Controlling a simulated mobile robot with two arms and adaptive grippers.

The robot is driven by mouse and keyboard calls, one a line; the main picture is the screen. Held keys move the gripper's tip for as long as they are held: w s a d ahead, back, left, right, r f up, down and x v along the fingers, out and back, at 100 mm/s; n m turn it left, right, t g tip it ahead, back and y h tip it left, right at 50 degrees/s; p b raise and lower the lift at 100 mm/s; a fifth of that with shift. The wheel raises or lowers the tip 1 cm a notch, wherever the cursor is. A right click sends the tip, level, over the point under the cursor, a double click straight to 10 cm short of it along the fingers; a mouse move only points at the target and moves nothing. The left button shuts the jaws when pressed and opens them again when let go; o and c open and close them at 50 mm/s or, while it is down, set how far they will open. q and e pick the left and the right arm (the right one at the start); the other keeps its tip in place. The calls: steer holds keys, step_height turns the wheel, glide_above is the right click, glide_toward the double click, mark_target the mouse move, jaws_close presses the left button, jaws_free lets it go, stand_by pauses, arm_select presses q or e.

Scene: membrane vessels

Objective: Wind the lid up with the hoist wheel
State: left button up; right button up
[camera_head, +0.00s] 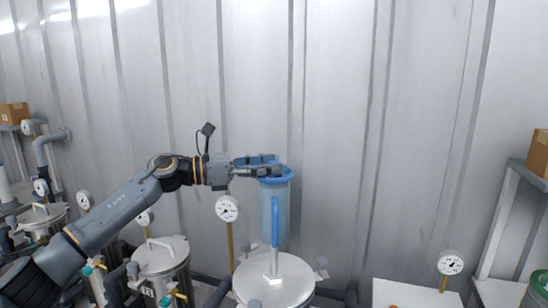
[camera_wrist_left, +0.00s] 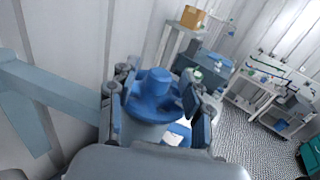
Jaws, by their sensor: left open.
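The blue hoist wheel (camera_head: 284,176) sits on top of a translucent blue column behind the front vessel. In the left wrist view the wheel (camera_wrist_left: 155,97) shows as a blue disc with a raised round hub. My left gripper (camera_head: 270,166) is open at the wheel. In the wrist view its fingers stand on either side of the wheel; whether they touch it I cannot tell. The round pale lid (camera_head: 290,285) lies on the front vessel, with a blue upright bar (camera_head: 275,222) above it. My right gripper is not in view.
A gauge (camera_head: 228,208) on a yellow post stands left of the column. Another vessel (camera_head: 160,254) stands further left. A white table (camera_head: 405,294) with a gauge (camera_head: 451,263) is at right. A corrugated wall (camera_head: 340,110) closes the back.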

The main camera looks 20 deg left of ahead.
arm_select(q)
steer(key=shift+x, duration=0.85)
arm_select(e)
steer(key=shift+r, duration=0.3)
arm_select(q)
steer(key=shift+c, duration=0.4)
